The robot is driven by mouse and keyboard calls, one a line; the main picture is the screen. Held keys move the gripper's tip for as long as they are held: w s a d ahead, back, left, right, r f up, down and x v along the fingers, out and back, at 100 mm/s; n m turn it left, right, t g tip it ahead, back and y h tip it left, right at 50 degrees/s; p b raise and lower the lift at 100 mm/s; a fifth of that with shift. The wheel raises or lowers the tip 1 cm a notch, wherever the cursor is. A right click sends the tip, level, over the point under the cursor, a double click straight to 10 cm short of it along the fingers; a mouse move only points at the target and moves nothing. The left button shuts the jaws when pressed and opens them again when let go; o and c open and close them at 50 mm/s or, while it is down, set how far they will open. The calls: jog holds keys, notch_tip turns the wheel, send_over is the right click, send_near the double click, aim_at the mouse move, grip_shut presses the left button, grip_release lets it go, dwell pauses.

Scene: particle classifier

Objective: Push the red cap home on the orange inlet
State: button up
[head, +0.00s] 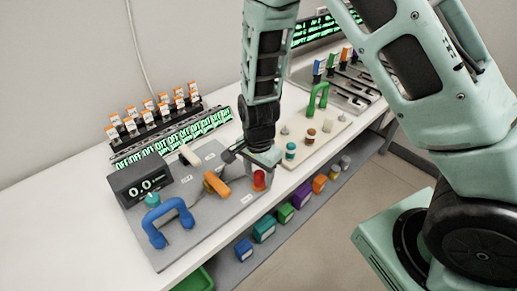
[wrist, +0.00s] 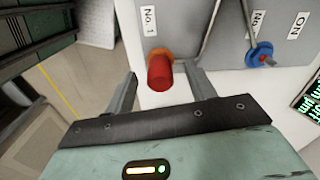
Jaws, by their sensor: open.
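The red cap (wrist: 160,74) sits at the orange inlet (wrist: 160,53), on the edge of a grey panel, and points out toward my gripper. In the head view the red cap (head: 259,180) shows just below my gripper (head: 262,165) at the panel's right end. In the wrist view the fingers of my gripper (wrist: 163,84) are spread, one on each side of the red cap, with a gap on both sides. How far the cap is seated on the inlet cannot be told. The inlet is mostly hidden behind the cap.
The grey panel (head: 222,207) carries a blue handle (head: 167,224), an orange block (head: 216,184) and a display box (head: 140,181). A blue round fitting (wrist: 260,55) is right of the cap. A beige board (head: 310,148) with small caps lies beyond. Colored boxes line a lower shelf (head: 276,233).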

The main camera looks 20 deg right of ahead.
aim_at(258, 173)
notch_tip(258, 173, up, 16)
jog(key=shift+r+p, duration=0.15)
jog(key=shift+p, duration=0.3)
